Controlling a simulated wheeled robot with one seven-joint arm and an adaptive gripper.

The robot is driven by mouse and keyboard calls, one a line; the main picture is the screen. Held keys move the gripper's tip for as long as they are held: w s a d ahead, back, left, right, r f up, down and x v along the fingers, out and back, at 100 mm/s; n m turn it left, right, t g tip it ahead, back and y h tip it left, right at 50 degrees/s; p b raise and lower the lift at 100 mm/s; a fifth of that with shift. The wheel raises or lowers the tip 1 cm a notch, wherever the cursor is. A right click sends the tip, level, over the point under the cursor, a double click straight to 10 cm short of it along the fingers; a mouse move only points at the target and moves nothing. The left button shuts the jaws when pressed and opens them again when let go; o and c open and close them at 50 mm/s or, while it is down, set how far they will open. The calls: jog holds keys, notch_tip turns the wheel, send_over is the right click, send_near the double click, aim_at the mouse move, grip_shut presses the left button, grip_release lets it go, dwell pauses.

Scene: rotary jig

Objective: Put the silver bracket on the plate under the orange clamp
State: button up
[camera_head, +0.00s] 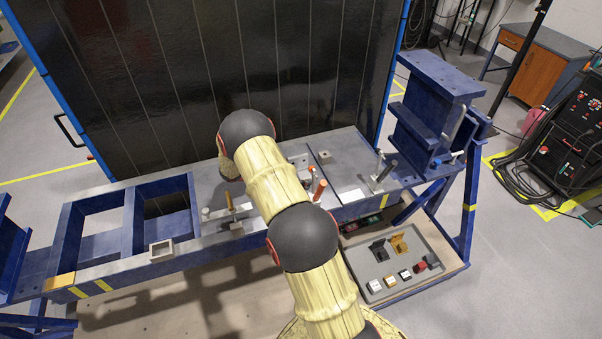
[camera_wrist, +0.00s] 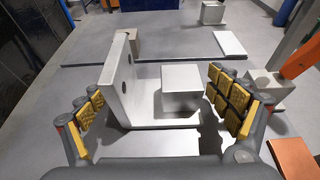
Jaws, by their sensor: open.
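In the wrist view, a silver bracket (camera_wrist: 122,82) with an upright wall, a flat base and a grey block (camera_wrist: 182,88) stands on the grey plate (camera_wrist: 75,53). My gripper (camera_wrist: 160,108) is open, with yellow-padded fingers either side of the bracket and a visible gap to the block. Whether a finger touches the bracket's wall is unclear. The orange clamp handle (camera_wrist: 299,48) rises at the right edge of the wrist view, and the orange clamp (camera_head: 319,190) also shows in the head view, right of my arm. My arm hides my gripper there.
A yellow-handled clamp (camera_head: 229,202) and a black-handled clamp (camera_head: 387,171) stand along the blue bench frame. A hollow square block (camera_head: 161,250) sits at its front edge. A grey tray (camera_head: 428,282) of small parts lies lower right. A dark panel (camera_head: 180,80) stands behind the bench.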

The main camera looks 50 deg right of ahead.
jog(key=v, duration=1.1)
jog(key=shift+b, duration=0.35)
jog(key=shift+w+a+r, duration=0.25)
jog(key=shift+a+r, duration=0.2)
jog(key=s+a+r+m+t+y, duration=0.25)
jog(key=s+a+r, duration=0.25)
jog(key=a+r, duration=0.35)
jog(key=s+a+r+m+t+y, duration=0.25)
jog(key=s+a+r+m, duration=0.2)
jog(key=a+r, duration=0.4)
jog(key=s+a+r+m+t+y, duration=0.2)
jog(key=s+a+r+t+y, duration=0.1)
jog(key=s+a, duration=0.5)
jog(key=s+a+r+m+t+y, duration=0.3)
jog(key=s+a+r+t, duration=0.1)
jog(key=s+a, duration=0.4)
jog(key=shift+s+a+r+y, duration=0.25)
jog(key=shift+s+r+y, duration=0.2)
jog(key=shift+s, duration=0.35)
